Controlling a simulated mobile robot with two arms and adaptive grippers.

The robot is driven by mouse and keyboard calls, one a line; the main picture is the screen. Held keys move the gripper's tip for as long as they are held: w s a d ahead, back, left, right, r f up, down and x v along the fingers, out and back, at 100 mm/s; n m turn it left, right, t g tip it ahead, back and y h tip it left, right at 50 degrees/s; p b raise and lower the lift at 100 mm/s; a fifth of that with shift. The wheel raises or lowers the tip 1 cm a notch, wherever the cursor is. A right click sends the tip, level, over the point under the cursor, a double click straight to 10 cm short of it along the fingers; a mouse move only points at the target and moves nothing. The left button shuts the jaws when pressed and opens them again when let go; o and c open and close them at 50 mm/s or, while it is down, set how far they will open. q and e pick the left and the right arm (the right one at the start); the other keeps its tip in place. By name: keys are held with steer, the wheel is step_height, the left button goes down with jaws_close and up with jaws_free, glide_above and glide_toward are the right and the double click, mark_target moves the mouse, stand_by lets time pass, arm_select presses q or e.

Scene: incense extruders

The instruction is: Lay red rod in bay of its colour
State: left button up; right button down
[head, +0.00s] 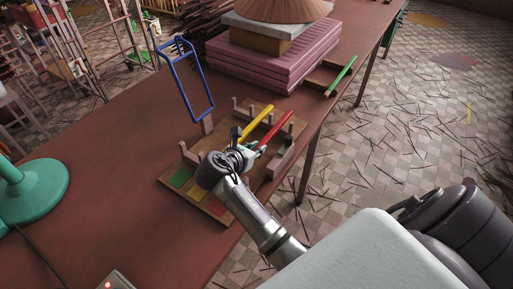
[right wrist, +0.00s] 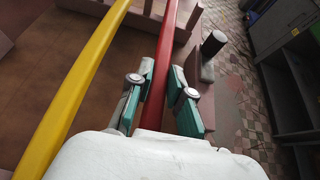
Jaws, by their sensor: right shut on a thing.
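My right gripper (head: 257,147) is over the wooden rack board (head: 222,217) and shut on the red rod (head: 277,127). In the right wrist view the red rod (right wrist: 168,45) runs between the two teal-padded fingers (right wrist: 160,98) and points away from me. The yellow rod (head: 258,121) lies beside it on the left; it also shows in the right wrist view (right wrist: 75,85). Colour patches line the board's near edge, with green (head: 179,178) at the left and red (head: 217,208) at the right. My wrist hides part of the board. I cannot tell whether the red rod touches the board.
A green rod (head: 342,76) lies on a wooden tray (head: 318,85) at the back right. A blue frame (head: 190,85) stands behind the rack. Pink stacked slabs (head: 270,62) are at the back. A teal stand (head: 35,190) is at the left. Table between is clear.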

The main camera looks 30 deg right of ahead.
steer(key=shift+f, duration=0.1)
steer(key=shift+f, duration=0.25)
steer(key=c, duration=1.1)
jaws_free()
steer(key=shift+f, duration=0.1)
steer(key=shift+r, duration=0.55)
steer(key=p+v, duration=0.9)
steer(key=v, duration=0.1)
steer(key=shift+r+p, duration=0.2)
steer(key=shift+p, duration=0.15)
steer(key=shift+p+v, duration=0.55)
steer(key=shift+v, duration=0.3)
steer(key=shift+a+f, duration=0.1)
steer(key=shift+f, duration=0.05)
